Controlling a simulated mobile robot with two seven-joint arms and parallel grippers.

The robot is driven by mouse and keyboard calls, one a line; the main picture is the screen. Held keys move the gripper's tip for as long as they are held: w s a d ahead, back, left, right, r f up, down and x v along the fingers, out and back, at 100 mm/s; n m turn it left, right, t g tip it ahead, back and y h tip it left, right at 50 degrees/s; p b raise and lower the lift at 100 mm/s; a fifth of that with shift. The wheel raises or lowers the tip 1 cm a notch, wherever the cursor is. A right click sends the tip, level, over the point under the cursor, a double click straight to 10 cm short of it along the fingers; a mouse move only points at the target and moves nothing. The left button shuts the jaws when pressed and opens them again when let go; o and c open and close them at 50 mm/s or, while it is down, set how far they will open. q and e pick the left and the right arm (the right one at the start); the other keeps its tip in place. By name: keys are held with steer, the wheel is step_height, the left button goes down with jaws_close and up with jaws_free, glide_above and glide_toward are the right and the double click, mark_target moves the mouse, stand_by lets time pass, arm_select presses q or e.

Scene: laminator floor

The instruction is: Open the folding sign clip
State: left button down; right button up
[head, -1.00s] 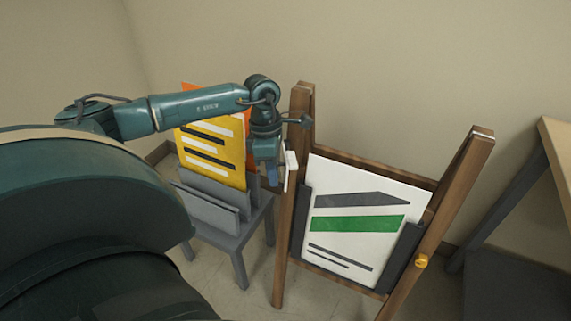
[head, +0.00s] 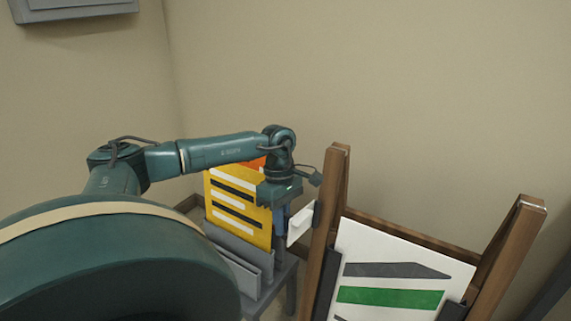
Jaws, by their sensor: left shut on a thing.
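The folding sign (head: 400,262) is a wooden A-frame holding a white panel with grey and green bands. A small clip (head: 301,221), with a pale plate and a dark piece beside the post, is at the sign's left wooden post (head: 328,210). The pale plate sticks out to the left of the post. My left gripper (head: 281,222) comes down from the wrist just left of the post and is shut on the clip; its fingertips are partly hidden and the contact is small in view. My right gripper is not in view.
A grey rack (head: 240,262) holding yellow and orange boards (head: 236,205) stands left of the sign, close behind my left gripper. A grey box (head: 72,9) is on the wall at upper left. The wall above the sign is clear.

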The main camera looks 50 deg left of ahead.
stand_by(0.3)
arm_select(q)
steer(key=c, duration=1.5)
jaws_free()
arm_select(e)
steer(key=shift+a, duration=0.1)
arm_select(q)
steer(key=shift+p+v, duration=0.65)
steer(key=shift+v, duration=5.95)
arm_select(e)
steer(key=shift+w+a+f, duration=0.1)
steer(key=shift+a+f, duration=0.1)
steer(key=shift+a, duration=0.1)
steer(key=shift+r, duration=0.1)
